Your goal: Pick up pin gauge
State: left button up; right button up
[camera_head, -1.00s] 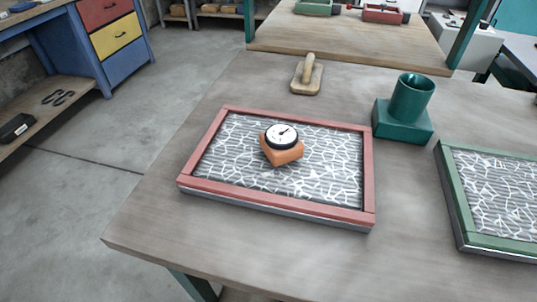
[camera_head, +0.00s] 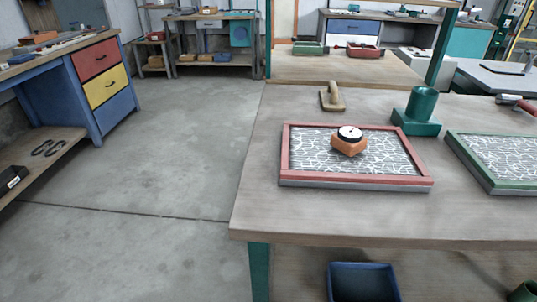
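The pin gauge (camera_head: 349,139) has a round white dial with a black rim on an orange block. It stands on the patterned panel inside a red frame (camera_head: 355,182), on the wooden workbench (camera_head: 270,213). Neither of my grippers shows in the head view, and nothing is seen touching the gauge.
A wooden float (camera_head: 332,97) and a green cylinder on a square base (camera_head: 419,112) stand behind the red frame. A green-framed panel (camera_head: 500,163) lies to the right. A blue bin (camera_head: 362,282) sits below the bench. Open floor lies to the left.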

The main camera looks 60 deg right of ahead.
aim_at(350, 149)
jog(key=u, duration=0.15)
jog(key=i, duration=1.45)
jog(key=z, duration=2.75)
